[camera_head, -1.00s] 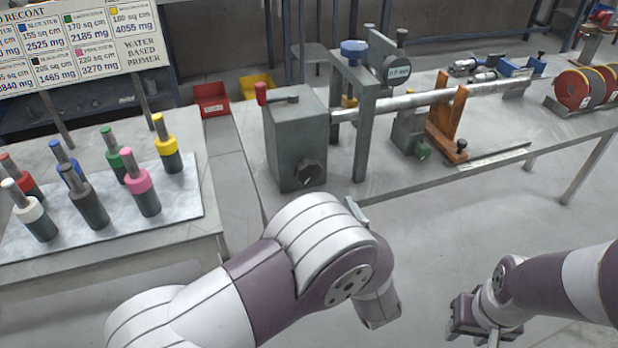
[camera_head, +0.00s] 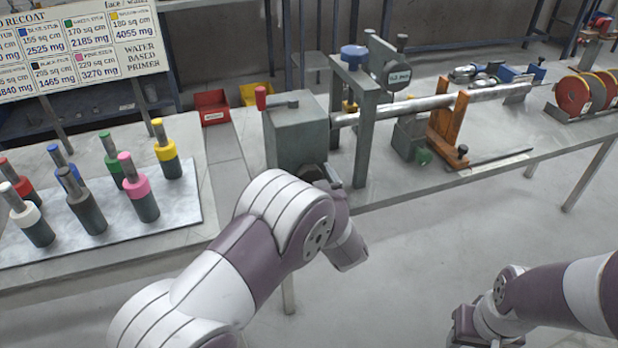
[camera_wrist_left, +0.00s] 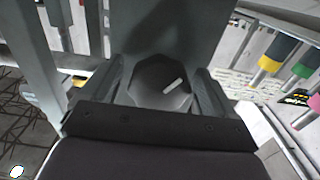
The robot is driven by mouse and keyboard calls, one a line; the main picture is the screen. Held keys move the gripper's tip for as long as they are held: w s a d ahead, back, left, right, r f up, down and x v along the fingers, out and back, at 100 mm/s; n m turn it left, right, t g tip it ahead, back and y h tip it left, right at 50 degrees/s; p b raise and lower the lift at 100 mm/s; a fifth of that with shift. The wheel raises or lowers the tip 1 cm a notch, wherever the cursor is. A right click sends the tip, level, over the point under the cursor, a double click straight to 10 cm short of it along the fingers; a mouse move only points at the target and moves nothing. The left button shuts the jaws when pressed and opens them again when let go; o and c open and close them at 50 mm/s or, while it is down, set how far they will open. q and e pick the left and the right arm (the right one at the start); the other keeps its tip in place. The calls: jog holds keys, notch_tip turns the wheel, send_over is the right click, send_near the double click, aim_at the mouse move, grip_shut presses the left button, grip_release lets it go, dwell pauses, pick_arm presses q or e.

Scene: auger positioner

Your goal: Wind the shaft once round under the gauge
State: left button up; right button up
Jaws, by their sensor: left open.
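The long grey shaft (camera_head: 425,103) runs from the grey gearbox (camera_head: 296,135) rightwards under the gauge (camera_head: 397,76), which has a small display. The dark knob (camera_head: 311,172) on the gearbox front is partly hidden by my left arm in the head view. In the left wrist view the faceted knob (camera_wrist_left: 160,85) shows a white pointer mark, tilted up to the right. My left gripper (camera_wrist_left: 155,95) is open, with one finger on each side of the knob; I cannot tell whether they touch it. My right gripper (camera_head: 468,328) is low at the bottom, away from the bench, its jaws unclear.
Several coloured stubs (camera_head: 141,190) stand on a plate at left. Red and yellow bins (camera_head: 211,106) sit behind. Striped discs (camera_head: 573,94) stand at far right.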

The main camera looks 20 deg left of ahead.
pick_arm(q)
jog(key=c, duration=1)
jog(key=shift+r+m+p, duration=0.15)
jog(key=shift+m+p, duration=0.45)
jog(key=shift+p, duration=0.3)
jog(key=m+p, duration=0.4)
jog(key=shift+r+p, duration=0.1)
jog(key=shift+p, duration=0.2)
jog(key=m+p, duration=0.2)
jog(key=m, duration=0.1)
jog(key=shift+s+a+m+p, duration=0.1)
jog(key=shift+m+p, duration=0.2)
jog(key=shift+p, duration=0.1)
jog(key=shift+m+p, duration=0.9)
jog(key=shift+m, duration=0.7)
jog(key=shift+f, duration=0.25)
jog(key=o, duration=1)
